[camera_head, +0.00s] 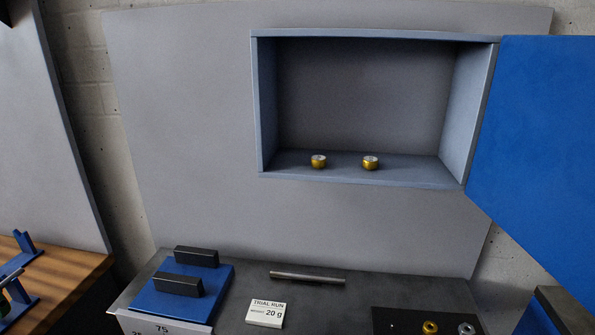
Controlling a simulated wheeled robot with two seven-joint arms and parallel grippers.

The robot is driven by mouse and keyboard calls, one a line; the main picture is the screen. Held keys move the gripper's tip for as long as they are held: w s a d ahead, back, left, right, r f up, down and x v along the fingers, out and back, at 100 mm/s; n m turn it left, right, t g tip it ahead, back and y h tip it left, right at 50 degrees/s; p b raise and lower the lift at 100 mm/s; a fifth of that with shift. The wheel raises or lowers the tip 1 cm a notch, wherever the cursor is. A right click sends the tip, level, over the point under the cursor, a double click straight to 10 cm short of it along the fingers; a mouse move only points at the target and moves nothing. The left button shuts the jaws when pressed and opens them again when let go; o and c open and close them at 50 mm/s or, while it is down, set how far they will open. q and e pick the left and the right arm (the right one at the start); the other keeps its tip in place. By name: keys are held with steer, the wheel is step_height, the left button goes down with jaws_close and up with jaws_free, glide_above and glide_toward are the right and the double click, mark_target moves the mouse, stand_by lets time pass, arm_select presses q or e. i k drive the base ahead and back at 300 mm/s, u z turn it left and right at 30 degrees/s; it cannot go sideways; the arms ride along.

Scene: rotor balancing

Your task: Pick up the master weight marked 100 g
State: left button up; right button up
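Two small brass weights with pale tops stand apart on the floor of an open wall cabinet (350,35), a left one (318,162) and a slightly larger-looking right one (370,163). Their markings are too small to read, so I cannot tell which is marked 100 g. Neither of my grippers is in view.
The blue cabinet door (545,150) stands open to the right. On the bench below are a blue plate with two black blocks (197,256), a metal rod (307,277), a "TRIAL RUN 20 g" card (267,313) and a black tray (390,318) with small ring-shaped pieces.

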mark_target(317, 161)
steer(key=u, duration=1.6)
steer(key=i, duration=0.8)
steer(key=z, duration=2.35)
